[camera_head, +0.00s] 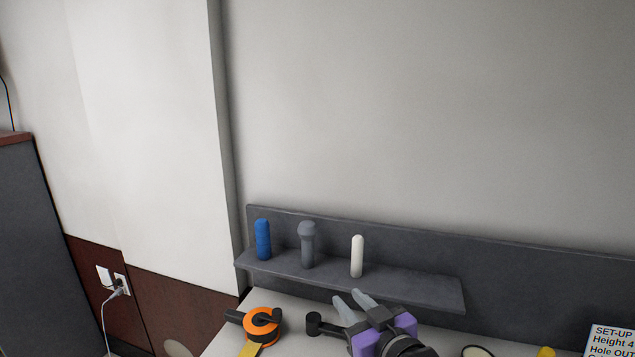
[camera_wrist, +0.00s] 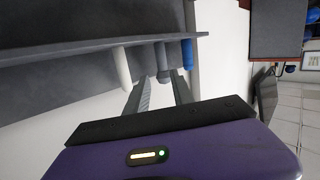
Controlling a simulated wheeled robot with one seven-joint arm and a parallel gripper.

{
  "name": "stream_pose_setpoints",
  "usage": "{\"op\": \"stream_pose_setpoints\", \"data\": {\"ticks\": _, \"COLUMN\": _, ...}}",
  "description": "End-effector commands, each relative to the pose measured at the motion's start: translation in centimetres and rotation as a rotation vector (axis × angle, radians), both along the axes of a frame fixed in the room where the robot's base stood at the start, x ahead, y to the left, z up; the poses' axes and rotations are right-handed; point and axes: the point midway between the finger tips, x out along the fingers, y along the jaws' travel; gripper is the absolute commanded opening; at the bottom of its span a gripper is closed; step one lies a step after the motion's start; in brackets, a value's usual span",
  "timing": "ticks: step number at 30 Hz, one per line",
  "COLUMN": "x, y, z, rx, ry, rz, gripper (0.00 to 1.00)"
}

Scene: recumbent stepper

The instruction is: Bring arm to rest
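My gripper (camera_head: 349,298) is at the lower middle of the head view, over the tabletop and in front of the shelf. Its two grey fingers stand apart with nothing held between them. In the wrist view my gripper (camera_wrist: 161,82) points toward the shelf's row of pegs, with a gap between its fingers.
A dark grey shelf (camera_head: 400,286) runs along the wall. On it stand a blue peg (camera_head: 263,240), a grey round-topped peg (camera_head: 307,246) and a white peg (camera_head: 357,256). An orange-and-black tool (camera_head: 262,325) and a black knob (camera_head: 314,323) are nearby.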

Motion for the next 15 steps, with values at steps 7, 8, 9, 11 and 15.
{"op": "stream_pose_setpoints", "data": {"ticks": 7, "x": -6.9, "y": -2.5, "z": -1.5, "rx": 0.218, "ry": -0.106, "rz": -0.163, "gripper": 0.29}}
{"op": "stream_pose_setpoints", "data": {"ticks": 8, "x": -7.8, "y": -2.9, "z": -1.7, "rx": 0.236, "ry": -0.115, "rz": -0.182, "gripper": 0.29}}
{"op": "stream_pose_setpoints", "data": {"ticks": 9, "x": -9.1, "y": -3.6, "z": -2.0, "rx": 0.26, "ry": -0.13, "rz": -0.208, "gripper": 0.29}}
{"op": "stream_pose_setpoints", "data": {"ticks": 11, "x": -11.1, "y": -4.5, "z": -2.4, "rx": 0.287, "ry": -0.147, "rz": -0.246, "gripper": 0.29}}
{"op": "stream_pose_setpoints", "data": {"ticks": 15, "x": -16.1, "y": -6.5, "z": -3.5, "rx": 0.327, "ry": -0.18, "rz": -0.327, "gripper": 0.29}}
